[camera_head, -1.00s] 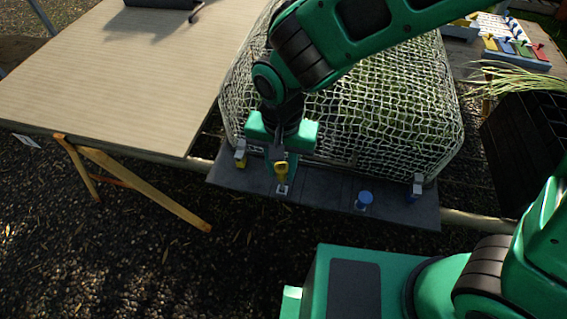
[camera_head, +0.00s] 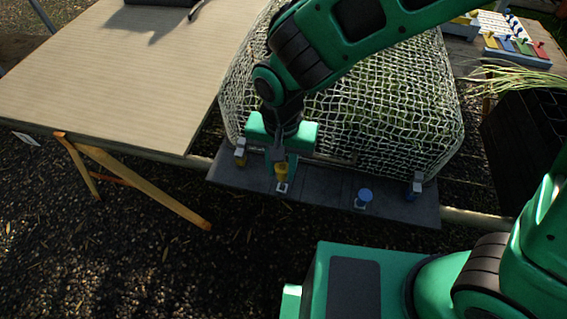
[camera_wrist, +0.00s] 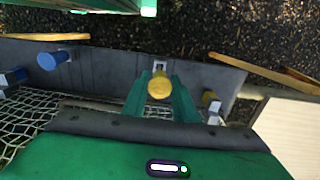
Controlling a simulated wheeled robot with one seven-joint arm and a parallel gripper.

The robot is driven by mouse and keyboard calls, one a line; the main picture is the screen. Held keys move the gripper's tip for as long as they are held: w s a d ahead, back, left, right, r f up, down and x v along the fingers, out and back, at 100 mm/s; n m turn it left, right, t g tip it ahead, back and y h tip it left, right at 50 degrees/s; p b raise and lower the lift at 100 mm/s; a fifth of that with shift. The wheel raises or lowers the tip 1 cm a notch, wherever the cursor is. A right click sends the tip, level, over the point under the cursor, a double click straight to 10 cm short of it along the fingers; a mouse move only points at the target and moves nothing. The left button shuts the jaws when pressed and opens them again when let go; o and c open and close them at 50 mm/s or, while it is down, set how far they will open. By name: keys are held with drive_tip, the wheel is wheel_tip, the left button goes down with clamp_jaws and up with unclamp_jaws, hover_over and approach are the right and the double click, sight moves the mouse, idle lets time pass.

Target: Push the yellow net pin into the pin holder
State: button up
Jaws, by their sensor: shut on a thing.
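My gripper (camera_head: 280,165) is shut on the yellow net pin (camera_head: 281,171) at the near edge of the dark grey board. The pin is upright, and its round yellow head (camera_wrist: 159,86) shows between the green fingers in the wrist view. The small pale pin holder (camera_head: 282,188) is at the pin's lower end, and it also shows just beyond the head in the wrist view (camera_wrist: 159,65). I cannot tell how deep the pin's tip sits in the holder.
A blue pin (camera_head: 364,195) stands in another holder to the right. White-clipped corner pieces, yellow (camera_head: 240,158) and blue (camera_head: 414,190), stand by the white net (camera_head: 390,110). A wooden table (camera_head: 120,75) is at left.

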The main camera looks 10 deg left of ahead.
sight(282, 177)
drive_tip(key=shift+f, duration=2.25)
drive_tip(key=o, duration=2)
drive_tip(key=shift+r, duration=0.15)
drive_tip(key=shift+r, duration=1.05)
drive_tip(key=shift+r, duration=2.8)
